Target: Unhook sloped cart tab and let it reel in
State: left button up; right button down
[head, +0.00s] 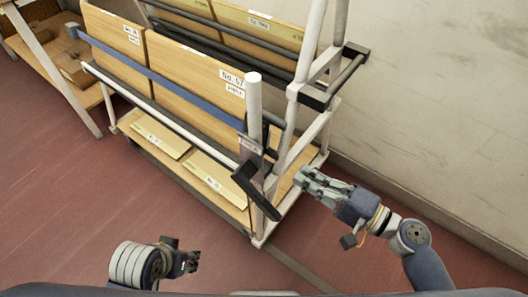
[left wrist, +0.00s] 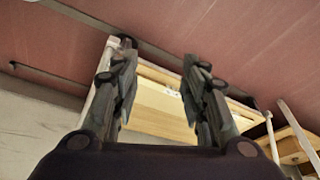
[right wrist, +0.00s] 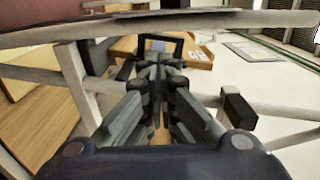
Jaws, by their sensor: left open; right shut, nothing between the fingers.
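The sloped cart (head: 255,112) has a white pipe frame with leaning wooden boards. A blue strap (head: 185,88) runs across the front boards to the near white post. A small grey tab (head: 250,145) sits at the strap's end by that post; whether it is hooked is too small to tell. My right gripper (head: 304,182) is shut and empty, to the right of the post and apart from the tab. It also shows shut in the right wrist view (right wrist: 158,70). My left gripper (head: 192,258) is open and empty, low in front of the cart; it also shows in the left wrist view (left wrist: 155,72).
Another black-capped bar (head: 335,80) sticks out behind. A pale wall (head: 440,100) stands to the right. A wooden rack (head: 75,65) is at far left. Red floor (head: 60,200) is clear in front.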

pick_arm(q)
jog(key=s+p+x, duration=0.1)
jog(key=x, duration=0.6)
jog(key=shift+f+p, duration=0.25)
jog(key=shift+p, duration=0.15)
pick_arm(e)
jog(key=x, duration=1.1)
jog(key=shift+w+a, duration=0.2)
jog(key=shift+a, duration=0.1)
pick_arm(q)
jog(key=shift+d, duration=0.1)
